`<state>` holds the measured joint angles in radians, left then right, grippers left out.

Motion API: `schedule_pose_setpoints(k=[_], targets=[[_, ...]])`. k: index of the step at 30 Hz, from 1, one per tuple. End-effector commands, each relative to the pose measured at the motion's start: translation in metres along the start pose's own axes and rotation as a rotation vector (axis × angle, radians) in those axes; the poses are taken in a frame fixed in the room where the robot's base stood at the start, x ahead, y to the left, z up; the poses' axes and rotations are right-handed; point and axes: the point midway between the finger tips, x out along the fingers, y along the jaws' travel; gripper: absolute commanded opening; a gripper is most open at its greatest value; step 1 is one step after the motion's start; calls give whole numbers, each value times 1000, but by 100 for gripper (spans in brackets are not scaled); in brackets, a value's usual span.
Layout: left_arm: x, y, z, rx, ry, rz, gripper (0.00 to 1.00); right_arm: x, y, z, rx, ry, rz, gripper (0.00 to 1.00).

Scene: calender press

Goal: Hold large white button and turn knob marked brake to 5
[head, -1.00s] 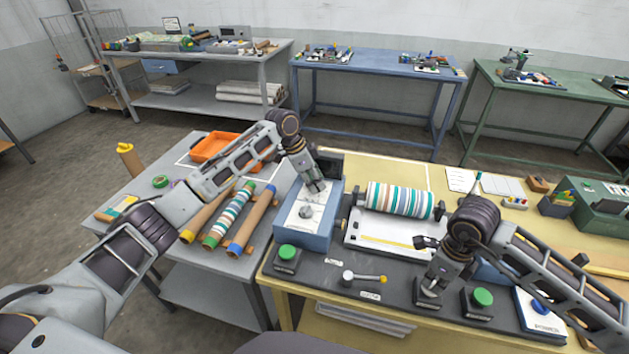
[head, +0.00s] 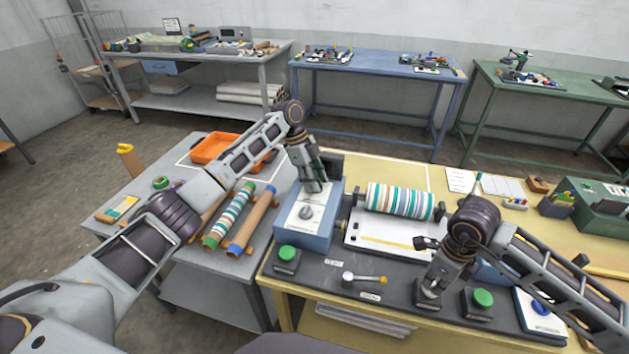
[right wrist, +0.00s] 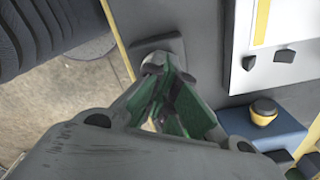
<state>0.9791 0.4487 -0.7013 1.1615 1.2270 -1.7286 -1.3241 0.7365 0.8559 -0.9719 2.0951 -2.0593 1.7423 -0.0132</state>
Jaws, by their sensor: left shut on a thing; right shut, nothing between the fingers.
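The blue control box (head: 322,234) has a pale top panel with a grey knob (head: 306,212) near its front. My left gripper (head: 314,188) points down at the rear of this panel, shut on a small part there, seemingly a second knob, mostly hidden by the fingers. Its marking and number cannot be read. My right gripper (head: 430,288) is shut with nothing between its fingers, its tips down on a dark button box (head: 427,303). In the right wrist view, the fingertips (right wrist: 154,68) cover the middle of that box (right wrist: 172,45); a pale rounded bit, possibly the white button, shows there.
Green buttons stand at left (head: 287,252) and right (head: 484,298) on the dark plate. A striped roller (head: 400,200) is behind the right gripper. A blue button (head: 541,307) is at far right.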

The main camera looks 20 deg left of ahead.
Motion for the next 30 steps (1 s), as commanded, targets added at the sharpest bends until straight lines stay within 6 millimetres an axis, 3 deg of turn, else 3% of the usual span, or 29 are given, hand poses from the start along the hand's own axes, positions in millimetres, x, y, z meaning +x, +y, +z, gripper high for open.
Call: schedule_pose_setpoints(k=[9,26,27,30], targets=[[2,1,1,113,0,56,12,4,0,-2,2,7,3,0],[2,2,1,140,1,68,12,4,0,-2,2,6,3,0],[3,2,1,140,1,69,40,4,0,-2,2,6,3,0],[2,2,0,140,1,67,52,4,0,-2,2,6,3,0]])
